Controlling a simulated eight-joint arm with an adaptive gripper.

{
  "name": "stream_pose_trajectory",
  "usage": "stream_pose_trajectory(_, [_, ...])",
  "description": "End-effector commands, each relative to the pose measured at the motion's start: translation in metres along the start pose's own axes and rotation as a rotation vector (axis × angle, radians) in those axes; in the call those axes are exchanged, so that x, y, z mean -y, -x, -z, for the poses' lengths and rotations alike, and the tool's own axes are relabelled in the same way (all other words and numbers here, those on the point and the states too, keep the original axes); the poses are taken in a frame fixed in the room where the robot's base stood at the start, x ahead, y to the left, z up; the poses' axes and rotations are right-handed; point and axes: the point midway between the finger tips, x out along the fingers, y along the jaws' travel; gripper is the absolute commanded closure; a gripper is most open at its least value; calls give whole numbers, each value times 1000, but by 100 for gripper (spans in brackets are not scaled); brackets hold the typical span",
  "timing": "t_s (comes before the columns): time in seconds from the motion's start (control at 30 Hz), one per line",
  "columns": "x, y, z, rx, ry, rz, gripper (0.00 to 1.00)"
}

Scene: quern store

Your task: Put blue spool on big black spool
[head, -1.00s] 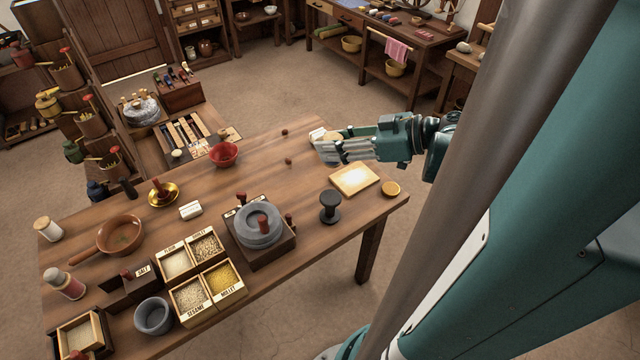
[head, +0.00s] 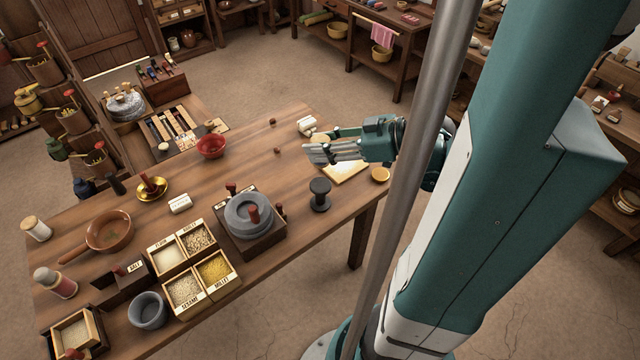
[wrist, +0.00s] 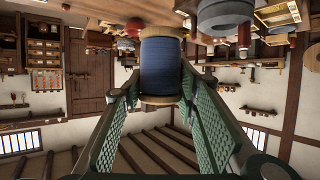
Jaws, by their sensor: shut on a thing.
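My gripper (head: 314,151) is shut on the blue spool. In the wrist view the blue spool (wrist: 160,62) has a dark blue winding between tan wooden ends and sits upright between the fingertips. In the head view the fingers mostly hide it, and only a tan bit shows beside them. The big black spool (head: 320,195) stands upright on the table in the head view, its top bare. My gripper is above and beyond it, toward the table's far right side, and apart from it.
The stone quern (head: 249,215) stands left of the black spool. A red bowl (head: 211,146) is farther left.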

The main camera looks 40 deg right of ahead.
Motion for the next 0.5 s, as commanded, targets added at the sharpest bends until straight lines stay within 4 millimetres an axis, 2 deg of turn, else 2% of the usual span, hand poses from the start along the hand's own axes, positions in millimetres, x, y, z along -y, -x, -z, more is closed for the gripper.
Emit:
stream_pose_trajectory(0.33, [0,0,-1,0,0,0,82])
stream_pose_trajectory(0.5, [0,-4,-10,0,0,0,82])
